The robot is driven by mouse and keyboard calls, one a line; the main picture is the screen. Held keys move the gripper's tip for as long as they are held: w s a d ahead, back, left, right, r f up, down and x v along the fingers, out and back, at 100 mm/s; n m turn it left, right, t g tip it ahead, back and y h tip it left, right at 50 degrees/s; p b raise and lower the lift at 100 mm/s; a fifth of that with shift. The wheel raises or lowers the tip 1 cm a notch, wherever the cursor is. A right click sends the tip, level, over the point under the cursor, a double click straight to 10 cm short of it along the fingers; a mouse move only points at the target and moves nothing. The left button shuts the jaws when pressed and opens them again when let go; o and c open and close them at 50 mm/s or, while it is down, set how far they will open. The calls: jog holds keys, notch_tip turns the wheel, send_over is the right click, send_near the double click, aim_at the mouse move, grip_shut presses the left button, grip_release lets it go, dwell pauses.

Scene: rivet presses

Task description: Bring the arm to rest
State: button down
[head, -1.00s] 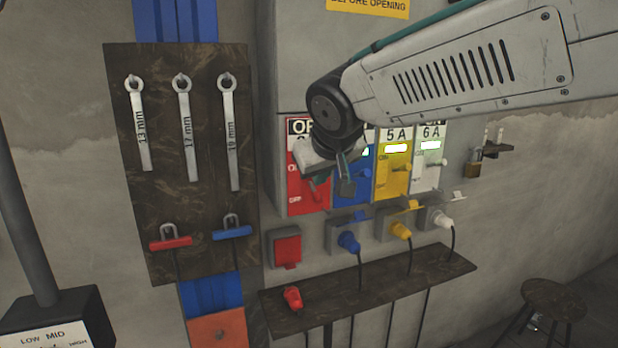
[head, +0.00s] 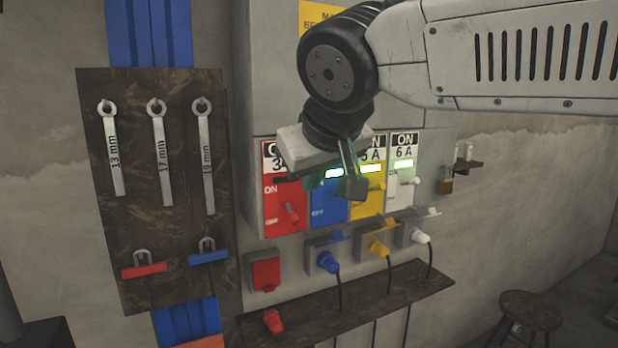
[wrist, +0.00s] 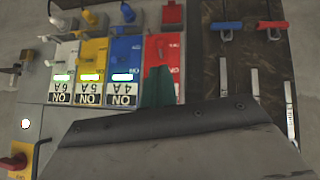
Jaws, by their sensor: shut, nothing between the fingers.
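The head view shows the red switch (head: 284,208), blue switch (head: 326,212), yellow switch (head: 366,201) and white switch (head: 402,185). My wrist hides part of their labels. Green lights glow on the blue, yellow and white switches.
A board (head: 150,240) with several wrenches hangs left of the panel. Blue, yellow and white plugs sit in sockets below the switches. A red plug (head: 273,321) lies on the shelf (head: 400,292).

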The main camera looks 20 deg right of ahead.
dwell(0.4)
jog(key=s+d+f+m+g, duration=0.1)
jog(key=s+d+f+g, duration=0.2)
jog(key=s+f, duration=0.5)
jog(key=s+d+f+g+y, duration=0.1)
jog(key=s+d+f+g, duration=0.3)
jog(key=s+f, duration=0.5)
notch_tip(320, 180, down, 2)
jog(key=shift+d+f+m+g, duration=0.1)
jog(key=shift+d+m+g, duration=0.2)
jog(key=shift+d+m, duration=0.1)
